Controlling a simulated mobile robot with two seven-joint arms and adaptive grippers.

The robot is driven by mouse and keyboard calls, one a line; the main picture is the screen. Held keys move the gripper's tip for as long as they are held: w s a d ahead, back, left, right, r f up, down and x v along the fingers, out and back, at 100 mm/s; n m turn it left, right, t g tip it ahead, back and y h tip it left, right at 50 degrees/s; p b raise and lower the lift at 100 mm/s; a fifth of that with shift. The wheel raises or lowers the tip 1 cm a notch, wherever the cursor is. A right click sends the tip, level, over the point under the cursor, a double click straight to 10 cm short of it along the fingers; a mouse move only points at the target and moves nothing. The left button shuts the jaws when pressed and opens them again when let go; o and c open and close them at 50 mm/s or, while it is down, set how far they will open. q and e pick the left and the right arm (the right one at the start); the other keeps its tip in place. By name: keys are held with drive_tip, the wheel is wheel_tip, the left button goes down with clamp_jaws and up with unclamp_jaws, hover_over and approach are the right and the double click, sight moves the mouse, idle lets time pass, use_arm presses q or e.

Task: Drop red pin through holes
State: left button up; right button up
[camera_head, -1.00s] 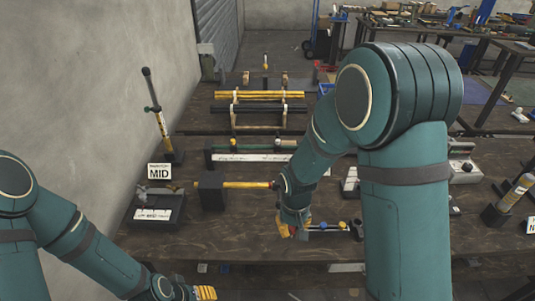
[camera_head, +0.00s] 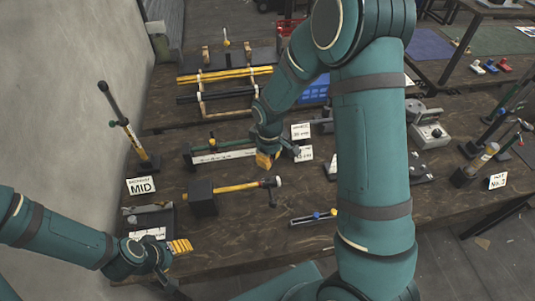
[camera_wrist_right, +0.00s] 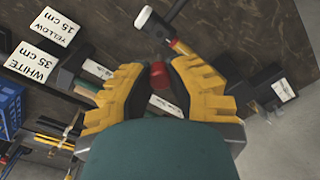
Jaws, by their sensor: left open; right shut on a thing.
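In the right wrist view my right gripper (camera_wrist_right: 158,88) has its yellow fingers closed around a red pin (camera_wrist_right: 158,75), seen nearly end-on. In the head view the same gripper (camera_head: 265,160) is above the table, near the right end of a long bar with a white label strip (camera_head: 225,155). The pin is hidden there. My left gripper (camera_head: 180,247) is open and empty at the table's near left, beside a dark tray (camera_head: 172,222). I cannot make out which holes belong to the pin.
A hammer (camera_head: 240,187) with a yellow handle rests at a black block (camera_head: 201,198). Small label cards (camera_head: 301,131) stand right of my right gripper. A MID card (camera_head: 142,187) and a tilted lever tool (camera_head: 122,120) are left. Bare tabletop lies around (camera_head: 250,220).

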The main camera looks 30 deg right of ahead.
drive_tip(key=shift+f, duration=0.2)
use_arm(q)
drive_tip(key=shift+w+f+b, duration=0.15)
drive_tip(key=shift+f+b, duration=2.3)
drive_tip(key=shift+f, duration=0.15)
use_arm(e)
drive_tip(key=shift+w+f, duration=0.1)
drive_tip(key=shift+f, duration=2.65)
use_arm(q)
drive_tip(key=shift+f, duration=0.2)
drive_tip(key=shift+f+b, duration=1.7)
drive_tip(key=shift+b, duration=0.2)
use_arm(e)
drive_tip(key=shift+f, duration=2.05)
drive_tip(key=o, duration=0.8)
drive_tip(key=shift+r, duration=0.1)
wheel_tip(320, 180, up, 12)
drive_tip(key=shift+f, duration=0.1)
